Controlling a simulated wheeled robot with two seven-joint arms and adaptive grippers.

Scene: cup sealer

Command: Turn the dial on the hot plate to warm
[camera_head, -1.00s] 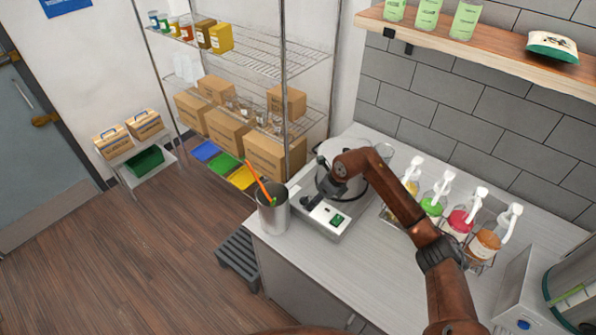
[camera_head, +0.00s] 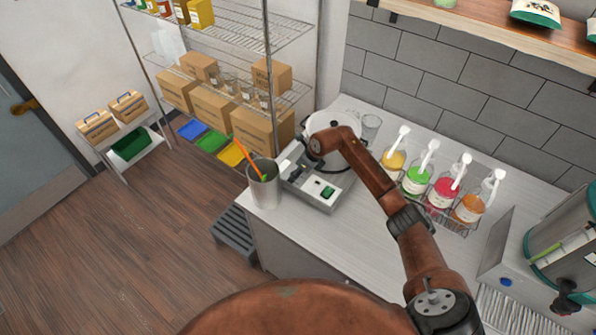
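The hot plate (camera_head: 318,202) is a grey, boxy device on the counter near its left end, with a green switch (camera_head: 328,192) on its front panel. A round, pale top sits at its back, partly behind my brown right arm. My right gripper (camera_head: 292,174) is small and dark, pointing down at the left part of the front panel. The dial is not clearly visible; the gripper and wrist cover that area. I cannot tell whether the gripper touches the device or whether its fingers are open. My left gripper is out of view.
A metal cup (camera_head: 264,186) with an orange stick stands close to the hot plate's left side. A rack of pump bottles (camera_head: 440,190) stands to the right, beyond my forearm. A glass (camera_head: 371,127) stands behind. Bare counter (camera_head: 345,240) lies in front.

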